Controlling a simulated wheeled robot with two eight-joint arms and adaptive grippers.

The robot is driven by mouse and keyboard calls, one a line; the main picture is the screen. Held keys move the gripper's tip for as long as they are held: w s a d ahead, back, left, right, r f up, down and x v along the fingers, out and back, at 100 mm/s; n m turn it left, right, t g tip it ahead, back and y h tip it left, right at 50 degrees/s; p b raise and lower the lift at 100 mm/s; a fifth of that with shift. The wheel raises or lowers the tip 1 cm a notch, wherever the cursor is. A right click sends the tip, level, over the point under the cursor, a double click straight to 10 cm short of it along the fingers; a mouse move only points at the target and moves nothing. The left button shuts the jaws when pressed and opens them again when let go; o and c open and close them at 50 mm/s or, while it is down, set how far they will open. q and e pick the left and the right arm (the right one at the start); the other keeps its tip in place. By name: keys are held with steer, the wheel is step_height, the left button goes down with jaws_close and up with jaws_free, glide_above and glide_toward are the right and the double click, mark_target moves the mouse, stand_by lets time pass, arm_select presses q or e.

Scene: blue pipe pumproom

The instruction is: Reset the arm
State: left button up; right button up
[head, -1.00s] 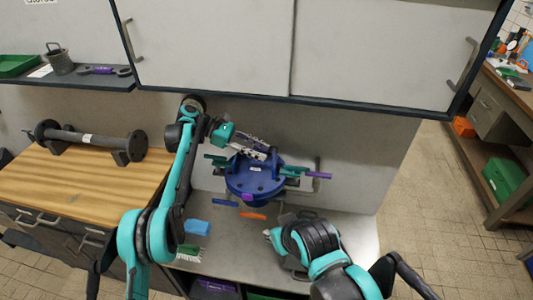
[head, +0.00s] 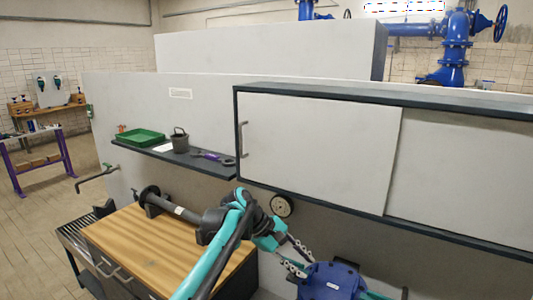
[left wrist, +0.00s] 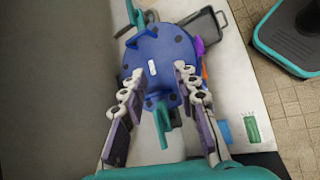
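My left arm (head: 222,245) reaches in from the bottom of the head view. Its gripper (head: 296,256) is beside a round blue fixture (head: 330,282), which is cut off by the lower edge. In the left wrist view, the gripper (left wrist: 157,76) has its two fingers apart with nothing gripped between them. The blue fixture (left wrist: 165,55) with teal handles lies beyond the fingertips; whether they touch it I cannot tell. My right arm and gripper are in neither current view.
A wall cabinet (head: 315,150) overhangs the bench. A shelf (head: 190,158) holds a green tray (head: 141,137), a grey cup (head: 180,142) and a purple-handled tool (head: 212,157). A dark pipe piece (head: 178,209) lies on the wooden worktop (head: 140,245). Open floor is at the left.

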arm_select(q)
steer(key=s+a+f+m+t+y, duration=0.2)
steer(key=s+a+f+m+y, duration=0.1)
steer(key=s+a, duration=0.4)
steer(key=s+a+f+m+t+y+b, duration=0.1)
steer(key=s+a+f+m+t+y, duration=0.1)
steer(key=s+a+f, duration=0.3)
steer(key=s+a+f+m+t+y, duration=0.3)
steer(key=s+a, duration=0.8)
steer(key=a, duration=0.4)
steer(key=shift+s+a+f+m+t+y, duration=0.3)
steer(key=shift+f+m+t, duration=0.1)
steer(key=shift+m+t, duration=0.1)
